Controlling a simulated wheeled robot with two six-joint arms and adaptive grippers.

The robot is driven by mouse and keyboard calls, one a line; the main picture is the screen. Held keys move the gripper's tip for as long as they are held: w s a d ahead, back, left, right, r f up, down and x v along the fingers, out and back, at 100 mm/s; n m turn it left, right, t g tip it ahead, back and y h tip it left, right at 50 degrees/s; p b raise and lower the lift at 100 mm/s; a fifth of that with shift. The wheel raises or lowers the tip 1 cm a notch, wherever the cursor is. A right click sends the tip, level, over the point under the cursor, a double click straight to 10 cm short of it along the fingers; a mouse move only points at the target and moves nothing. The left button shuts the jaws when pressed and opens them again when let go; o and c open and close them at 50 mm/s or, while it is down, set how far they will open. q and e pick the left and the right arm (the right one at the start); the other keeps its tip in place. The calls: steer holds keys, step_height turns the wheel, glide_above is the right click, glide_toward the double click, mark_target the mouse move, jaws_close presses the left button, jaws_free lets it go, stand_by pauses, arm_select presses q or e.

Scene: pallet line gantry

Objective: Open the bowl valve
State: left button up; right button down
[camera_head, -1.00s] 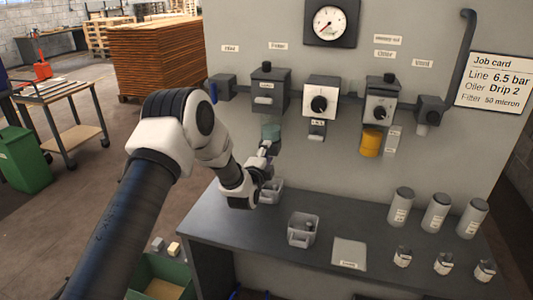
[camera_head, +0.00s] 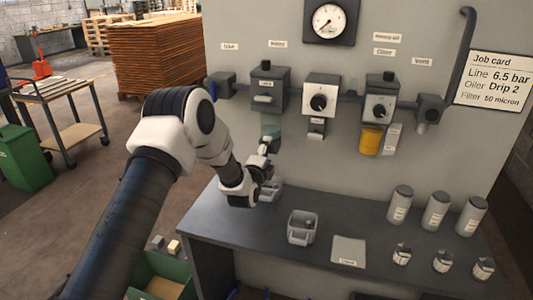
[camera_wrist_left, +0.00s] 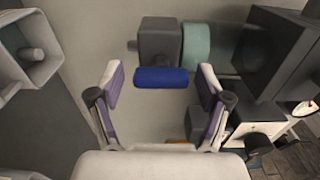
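The bowl valve (camera_wrist_left: 160,42) is a dark grey block under the teal filter bowl (camera_wrist_left: 197,46), with a short stub at one side and a blue cylindrical handle (camera_wrist_left: 161,77) facing the wrist camera. My left gripper (camera_wrist_left: 160,88) is open, one finger on each side of the blue handle, with a visible gap on both sides. In the head view my left gripper (camera_head: 267,150) is just below the filter bowl (camera_head: 271,131) and hides most of the valve. My right gripper is not in view.
The dark filter body (camera_head: 268,92) is above, and the white regulator (camera_head: 320,95) and the oiler with its yellow bowl (camera_head: 370,140) are to its right. Grey bins (camera_head: 303,228) and several canisters (camera_head: 435,212) stand on the bench (camera_head: 235,228) below.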

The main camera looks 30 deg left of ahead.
arm_select(q)
steer(key=shift+s, duration=0.1)
steer(key=v, duration=1.1)
steer(key=shift+s+d, duration=0.2)
steer(key=shift+s, duration=0.2)
